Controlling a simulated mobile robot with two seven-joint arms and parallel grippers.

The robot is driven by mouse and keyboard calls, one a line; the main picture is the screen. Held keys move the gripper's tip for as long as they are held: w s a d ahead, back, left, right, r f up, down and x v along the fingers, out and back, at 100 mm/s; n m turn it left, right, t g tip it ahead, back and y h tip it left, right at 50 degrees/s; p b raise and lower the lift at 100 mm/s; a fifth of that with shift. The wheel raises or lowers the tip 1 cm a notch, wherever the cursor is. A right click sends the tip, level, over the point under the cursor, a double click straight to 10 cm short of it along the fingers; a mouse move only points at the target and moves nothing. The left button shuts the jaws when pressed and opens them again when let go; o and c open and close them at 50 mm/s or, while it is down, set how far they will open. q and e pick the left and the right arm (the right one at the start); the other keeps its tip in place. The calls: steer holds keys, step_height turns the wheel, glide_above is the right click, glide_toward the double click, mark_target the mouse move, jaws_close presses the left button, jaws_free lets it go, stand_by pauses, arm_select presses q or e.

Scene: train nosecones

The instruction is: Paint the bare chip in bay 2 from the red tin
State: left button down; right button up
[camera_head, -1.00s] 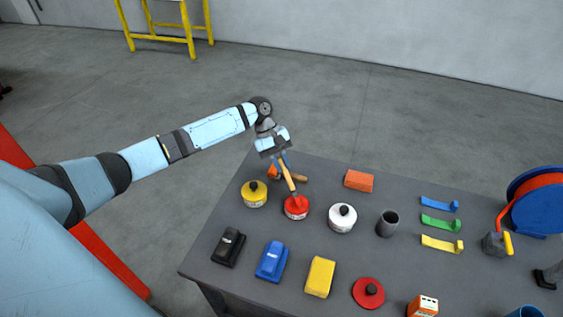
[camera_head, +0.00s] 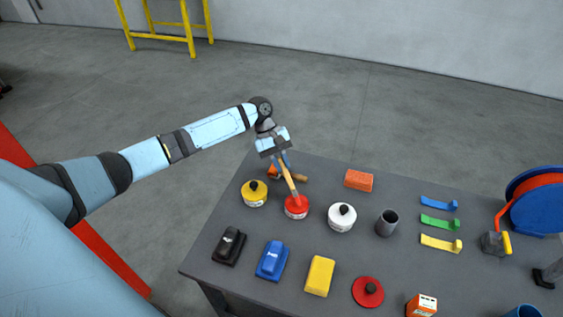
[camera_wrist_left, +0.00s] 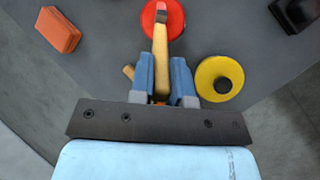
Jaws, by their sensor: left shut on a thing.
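My left gripper (camera_head: 281,160) is shut on a brush with a wooden handle (camera_head: 289,181). In the left wrist view the brush handle (camera_wrist_left: 161,60) lies between the two blue fingers (camera_wrist_left: 161,78). The brush tip end is at the open red tin (camera_head: 296,207), which stands on the table; whether the bristles touch the paint is hard to tell. The red tin also shows in the left wrist view (camera_wrist_left: 176,15). A red lid with a black knob (camera_head: 368,292) lies near the table's front edge. No bare chip or bay is in view. My right gripper is not in view.
A lidded yellow tin (camera_head: 254,194) and a lidded white tin (camera_head: 341,217) flank the red tin. An orange tool with a wooden handle (camera_head: 293,176) lies behind. Black, blue and yellow blocks stand in front (camera_head: 271,260). A grey cup (camera_head: 387,222) and an orange brick (camera_head: 358,180) are to the right.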

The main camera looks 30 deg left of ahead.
arm_select(q)
steer(key=shift+f, duration=0.1)
stand_by(0.3)
step_height(320, 180, up, 3)
steer(key=p, duration=0.3)
steer(key=shift+r, duration=2.1)
